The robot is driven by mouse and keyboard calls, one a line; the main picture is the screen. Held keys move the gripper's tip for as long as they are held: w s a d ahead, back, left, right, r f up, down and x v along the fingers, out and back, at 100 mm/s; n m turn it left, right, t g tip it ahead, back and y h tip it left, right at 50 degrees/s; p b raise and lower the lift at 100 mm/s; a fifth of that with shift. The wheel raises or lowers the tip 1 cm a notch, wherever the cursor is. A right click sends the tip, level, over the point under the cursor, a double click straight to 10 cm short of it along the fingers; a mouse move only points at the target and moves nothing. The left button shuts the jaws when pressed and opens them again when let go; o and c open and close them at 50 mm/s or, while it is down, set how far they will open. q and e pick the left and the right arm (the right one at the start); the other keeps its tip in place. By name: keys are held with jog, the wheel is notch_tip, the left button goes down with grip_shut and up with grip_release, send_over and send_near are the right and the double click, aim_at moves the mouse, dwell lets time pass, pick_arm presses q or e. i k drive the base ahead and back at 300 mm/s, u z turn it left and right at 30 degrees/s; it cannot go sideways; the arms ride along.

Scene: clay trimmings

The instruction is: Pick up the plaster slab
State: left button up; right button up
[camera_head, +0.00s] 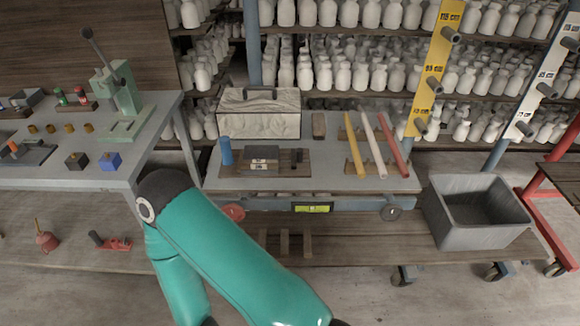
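A pale, veined block (260,122) with a dark handle on top stands at the back left of the middle grey table (340,182); it looks most like the plaster slab, but I cannot be sure. Its front and top show, and nothing grips it. A teal arm of mine is bent in front of the table's left end, its elbow near the gap between the two tables. Neither of my grippers is in view.
A blue cylinder (225,151), a wooden tool board (295,170) and three coloured bars, including a yellow one (354,143), stand on the table. A grey bin (475,225) is at the right. A green press (118,95) stands left. Bottle shelves fill the back.

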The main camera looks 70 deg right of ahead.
aim_at(260, 156)
jog(key=u, duration=0.05)
jog(key=k, duration=0.55)
jog(key=z, duration=0.8)
jog(key=i, duration=1.05)
jog(key=z, duration=0.55)
jog(key=k, duration=0.7)
jog(key=z, duration=0.2)
jog(key=i, duration=0.75)
jog(key=u, duration=0.1)
